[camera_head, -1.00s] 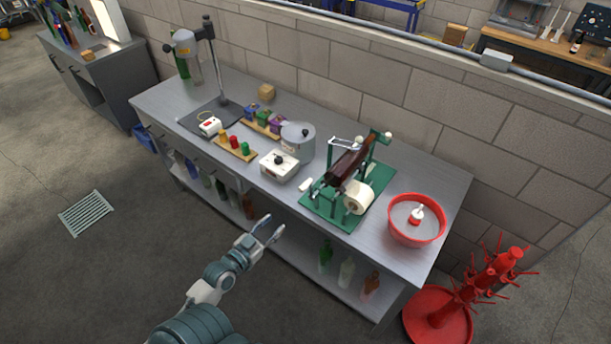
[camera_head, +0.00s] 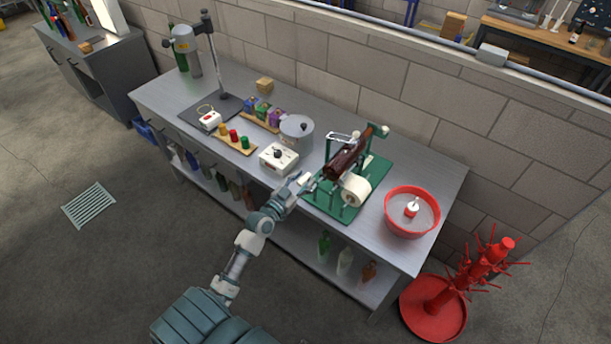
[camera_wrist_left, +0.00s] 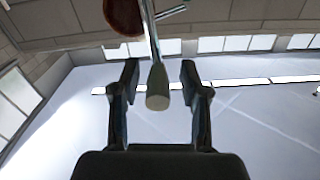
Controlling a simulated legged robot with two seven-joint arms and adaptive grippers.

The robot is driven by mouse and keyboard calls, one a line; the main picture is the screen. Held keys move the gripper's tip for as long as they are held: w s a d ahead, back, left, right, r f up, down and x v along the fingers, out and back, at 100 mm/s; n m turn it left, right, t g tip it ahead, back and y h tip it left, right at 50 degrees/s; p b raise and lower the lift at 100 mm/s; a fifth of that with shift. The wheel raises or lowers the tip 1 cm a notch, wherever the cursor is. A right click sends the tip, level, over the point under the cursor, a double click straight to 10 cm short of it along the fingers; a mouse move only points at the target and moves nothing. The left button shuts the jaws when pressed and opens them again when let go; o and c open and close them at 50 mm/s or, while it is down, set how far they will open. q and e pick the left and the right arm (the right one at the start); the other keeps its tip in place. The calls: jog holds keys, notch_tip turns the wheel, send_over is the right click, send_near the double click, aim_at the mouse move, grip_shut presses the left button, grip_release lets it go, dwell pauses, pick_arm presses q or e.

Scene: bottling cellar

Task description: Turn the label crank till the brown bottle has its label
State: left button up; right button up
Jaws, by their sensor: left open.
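The brown bottle (camera_head: 345,158) lies tilted across the green labeller (camera_head: 378,180) on the steel bench; I see no label on its visible side. A white label roll (camera_head: 354,190) sits at the labeller's front. My left gripper (camera_head: 304,181) is at the labeller's front left edge. In the left wrist view the gripper (camera_wrist_left: 159,80) is open, with the crank's pale handle (camera_wrist_left: 157,88) between its fingers, gaps showing on both sides. The bottle's round brown end (camera_wrist_left: 123,16) shows above. In the head view the gripper partly hides the handle. My right gripper is not in view.
A white box with a black knob (camera_head: 278,158) stands close left of my gripper, with a grey pot (camera_head: 297,132) behind it. A red bowl (camera_head: 412,213) is right of the labeller. A red bottle tree (camera_head: 460,285) stands on the floor at the right.

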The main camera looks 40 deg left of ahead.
pick_arm(q)
jog(key=shift+w+d, duration=0.15)
jog(key=shift+w, duration=0.65)
grip_shut()
